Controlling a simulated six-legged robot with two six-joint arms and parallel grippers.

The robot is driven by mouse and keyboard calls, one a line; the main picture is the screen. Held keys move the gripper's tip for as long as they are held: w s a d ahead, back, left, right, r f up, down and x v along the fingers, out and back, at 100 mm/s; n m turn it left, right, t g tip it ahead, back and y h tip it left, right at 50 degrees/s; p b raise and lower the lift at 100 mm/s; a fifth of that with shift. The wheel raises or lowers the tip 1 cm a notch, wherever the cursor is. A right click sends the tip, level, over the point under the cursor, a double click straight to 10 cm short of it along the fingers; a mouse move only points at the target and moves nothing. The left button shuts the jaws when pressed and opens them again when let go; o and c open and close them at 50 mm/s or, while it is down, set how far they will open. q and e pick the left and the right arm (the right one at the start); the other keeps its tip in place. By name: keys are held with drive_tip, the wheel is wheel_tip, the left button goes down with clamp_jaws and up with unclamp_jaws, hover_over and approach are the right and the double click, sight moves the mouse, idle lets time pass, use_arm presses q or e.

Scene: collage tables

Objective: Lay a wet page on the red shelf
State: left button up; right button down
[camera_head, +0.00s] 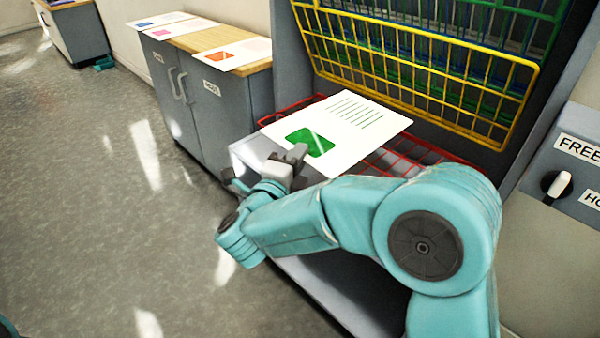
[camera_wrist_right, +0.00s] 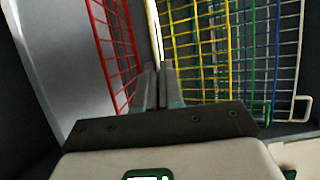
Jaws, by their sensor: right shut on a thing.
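A white page with a green picture and green lines of print (camera_head: 362,128) is over the red wire shelf (camera_head: 408,158). My right gripper (camera_head: 298,157) is shut on the page's near edge, beside the green picture. The page looks roughly flat and covers much of the shelf; I cannot tell whether it touches the wires. In the right wrist view my fingers (camera_wrist_right: 158,82) are closed together, with the red shelf (camera_wrist_right: 113,45) to the left. A thin pale sliver beyond the fingertips may be the page edge-on. My left gripper is not in view.
Yellow (camera_head: 430,85), green and blue wire shelves are tilted up behind the red one. A grey cabinet with a wooden top (camera_head: 180,42) stands at left, with several other pages on it. A panel with a dark knob (camera_head: 556,185) is at right.

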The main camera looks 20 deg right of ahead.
drive_tip(key=w+d+f+b, duration=0.1)
drive_tip(key=d+f+b, duration=0.1)
drive_tip(key=f, duration=0.1)
drive_tip(key=d+f+b, duration=0.2)
drive_tip(key=f, duration=0.1)
drive_tip(key=w+d+f+b, duration=0.1)
drive_tip(key=d+f+b, duration=0.1)
drive_tip(key=f, duration=0.2)
drive_tip(key=shift+w+d+b, duration=0.35)
drive_tip(key=shift+d, duration=0.05)
use_arm(q)
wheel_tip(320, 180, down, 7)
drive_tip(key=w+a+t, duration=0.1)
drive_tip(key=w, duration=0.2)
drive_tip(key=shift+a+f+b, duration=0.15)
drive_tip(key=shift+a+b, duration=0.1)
drive_tip(key=shift+b, duration=0.2)
use_arm(e)
drive_tip(key=shift+w+d+f, duration=0.1)
drive_tip(key=shift+d+f, duration=0.25)
drive_tip(key=shift+f, duration=0.1)
drive_tip(key=shift+c, duration=2.2)
unclamp_jaws()
drive_tip(key=shift+f+b, duration=0.15)
drive_tip(key=shift+b, duration=0.3)
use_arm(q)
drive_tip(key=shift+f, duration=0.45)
